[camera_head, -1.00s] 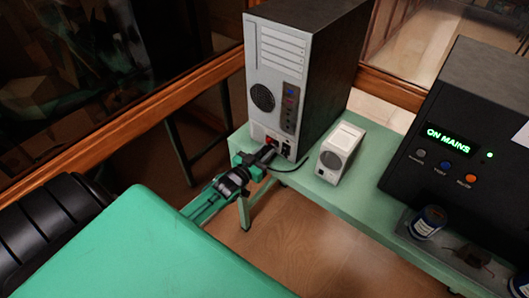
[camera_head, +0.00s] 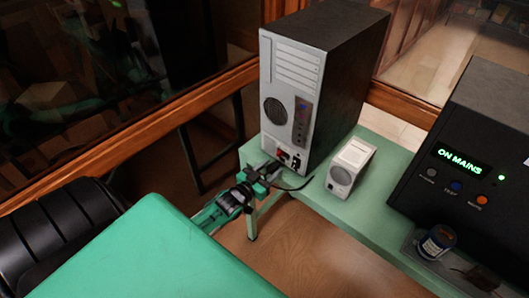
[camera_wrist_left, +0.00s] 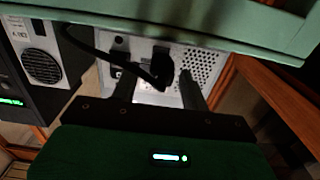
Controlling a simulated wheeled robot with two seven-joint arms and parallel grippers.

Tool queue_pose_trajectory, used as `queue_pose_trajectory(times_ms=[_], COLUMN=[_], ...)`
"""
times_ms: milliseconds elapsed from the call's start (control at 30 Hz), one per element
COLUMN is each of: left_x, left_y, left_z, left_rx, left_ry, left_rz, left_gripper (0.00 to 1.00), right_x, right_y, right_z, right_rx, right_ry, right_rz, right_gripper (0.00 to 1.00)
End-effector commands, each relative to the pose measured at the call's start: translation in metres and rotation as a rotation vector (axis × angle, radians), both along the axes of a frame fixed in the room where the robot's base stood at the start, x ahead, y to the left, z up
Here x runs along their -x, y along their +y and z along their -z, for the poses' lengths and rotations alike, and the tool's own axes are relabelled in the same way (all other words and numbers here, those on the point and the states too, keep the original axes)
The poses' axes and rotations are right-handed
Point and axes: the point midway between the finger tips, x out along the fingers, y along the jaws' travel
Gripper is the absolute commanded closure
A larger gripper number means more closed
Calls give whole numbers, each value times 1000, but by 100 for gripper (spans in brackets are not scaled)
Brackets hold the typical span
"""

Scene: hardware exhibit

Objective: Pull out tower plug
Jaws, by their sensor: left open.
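The tower (camera_head: 286,70) is a dark case with a light grey panel facing me, standing on the green bench. My left gripper (camera_head: 273,169) is at the lower part of that panel, by the red and black sockets (camera_head: 287,158). In the left wrist view, the open fingers (camera_wrist_left: 158,92) point at the perforated metal panel (camera_wrist_left: 200,64). The black plug (camera_wrist_left: 161,69) with its thick cable lies between the fingers, with gaps at the sides. Whether it is fully seated is hidden. My right gripper is not in view.
A small white speaker-like box (camera_head: 350,167) stands right of the tower. The bench edge (camera_head: 320,205) runs below. A wooden rail (camera_head: 130,132) is behind.

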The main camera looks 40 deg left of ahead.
Motion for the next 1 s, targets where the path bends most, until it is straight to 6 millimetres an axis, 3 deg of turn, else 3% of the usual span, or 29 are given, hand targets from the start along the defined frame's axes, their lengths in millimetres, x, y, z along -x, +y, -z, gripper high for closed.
queue_pose_trajectory(times_ms=[167,700,1000], left_x=[15,108,135], left_y=[1,9,11], left_z=[3,3,1], left_rx=[0,0,0], left_ry=[3,3,1], left_rz=[0,0,-1], left_gripper=[55,55,55], right_x=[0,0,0], right_y=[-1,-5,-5], right_z=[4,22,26], right_rx=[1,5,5], right_ry=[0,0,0], right_rz=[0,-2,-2], right_gripper=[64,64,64])
